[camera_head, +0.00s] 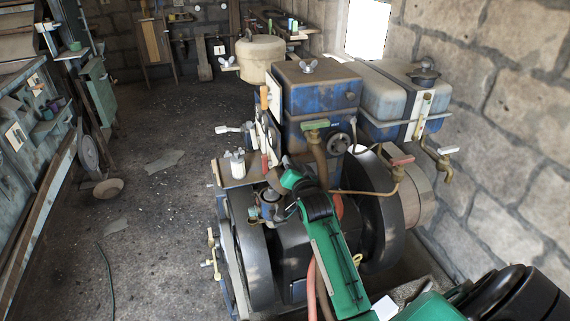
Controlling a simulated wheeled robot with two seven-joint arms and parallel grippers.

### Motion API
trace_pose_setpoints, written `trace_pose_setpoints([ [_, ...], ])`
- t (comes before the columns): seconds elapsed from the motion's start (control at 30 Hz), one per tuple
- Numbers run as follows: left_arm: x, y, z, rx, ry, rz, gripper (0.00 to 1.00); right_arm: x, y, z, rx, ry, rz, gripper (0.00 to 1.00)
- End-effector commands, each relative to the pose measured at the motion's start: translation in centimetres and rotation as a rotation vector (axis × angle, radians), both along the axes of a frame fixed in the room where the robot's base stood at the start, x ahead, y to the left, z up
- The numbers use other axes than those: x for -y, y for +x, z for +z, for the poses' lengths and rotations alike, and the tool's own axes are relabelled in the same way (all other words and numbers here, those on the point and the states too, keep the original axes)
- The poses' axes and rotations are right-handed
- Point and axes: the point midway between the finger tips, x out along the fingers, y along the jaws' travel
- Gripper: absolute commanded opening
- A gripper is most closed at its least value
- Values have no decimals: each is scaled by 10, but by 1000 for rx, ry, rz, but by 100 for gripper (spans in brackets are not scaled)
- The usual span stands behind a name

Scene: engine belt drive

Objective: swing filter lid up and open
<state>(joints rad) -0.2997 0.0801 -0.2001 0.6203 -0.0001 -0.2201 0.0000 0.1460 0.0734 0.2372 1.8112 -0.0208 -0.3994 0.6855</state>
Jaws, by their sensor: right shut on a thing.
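My right arm reaches in from the lower right, over the front of the engine. Its gripper (280,212) is shut at a small blue-grey round fitting (268,197) between the flywheels. The fingertips are small and partly hidden by my wrist, so the exact grip is unclear. A round beige canister (260,58) with a lid-like top stands at the upper back of the engine, with a pale wing nut at its left; it looks closed. I cannot tell for certain which part is the filter lid. My left gripper is not in view.
The blue engine block (313,92) and grey-blue tank (392,95) rise behind my gripper. Black flywheels (249,250) stand on both sides. A white bottle-like part (238,164) is on the left ledge. Open floor (150,215) lies left; a stone wall is right.

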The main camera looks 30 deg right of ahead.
Motion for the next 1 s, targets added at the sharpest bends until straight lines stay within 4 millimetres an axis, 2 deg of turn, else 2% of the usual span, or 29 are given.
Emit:
trace_pose_setpoints([
  [0.6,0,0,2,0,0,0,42,6,-2,-1,11,44,-2,0],
  [0.63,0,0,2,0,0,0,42,6,-2,-1,11,43,-2,14],
  [0.73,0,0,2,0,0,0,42,6,-1,-1,10,44,-2,33],
  [1.0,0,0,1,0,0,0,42,5,-2,-1,11,45,-1,33],
])
